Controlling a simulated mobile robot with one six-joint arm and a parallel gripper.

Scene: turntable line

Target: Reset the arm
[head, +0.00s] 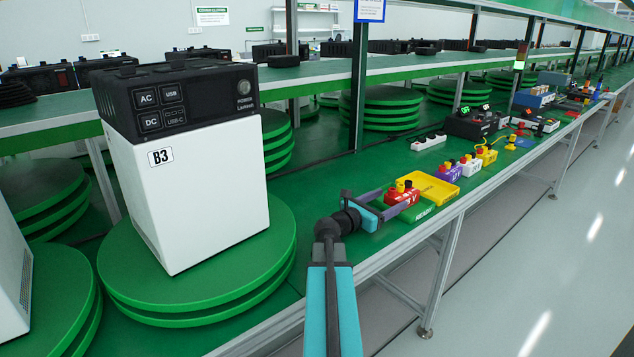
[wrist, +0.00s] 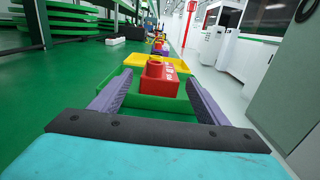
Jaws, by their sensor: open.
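My gripper (head: 400,198) reaches out low over the near edge of the green bench, its purple-grey fingers spread apart. A red block (head: 402,189) with a white marking stands at the fingertips. In the wrist view the red block (wrist: 155,78) sits between the two finger ends, with a gap on each side, so my gripper (wrist: 157,80) does not grip it. The block stands on a green base (head: 420,211) marked READY. My arm stretches forward from the bottom of the head view.
A yellow tray (head: 436,188) lies just beyond the red block. Purple (head: 447,172), white and yellow blocks stand farther along the bench. A white box marked B3 (head: 200,195) with a black power unit (head: 177,97) stands on a green turntable (head: 270,247) at left. Open floor (head: 540,240) lies at right.

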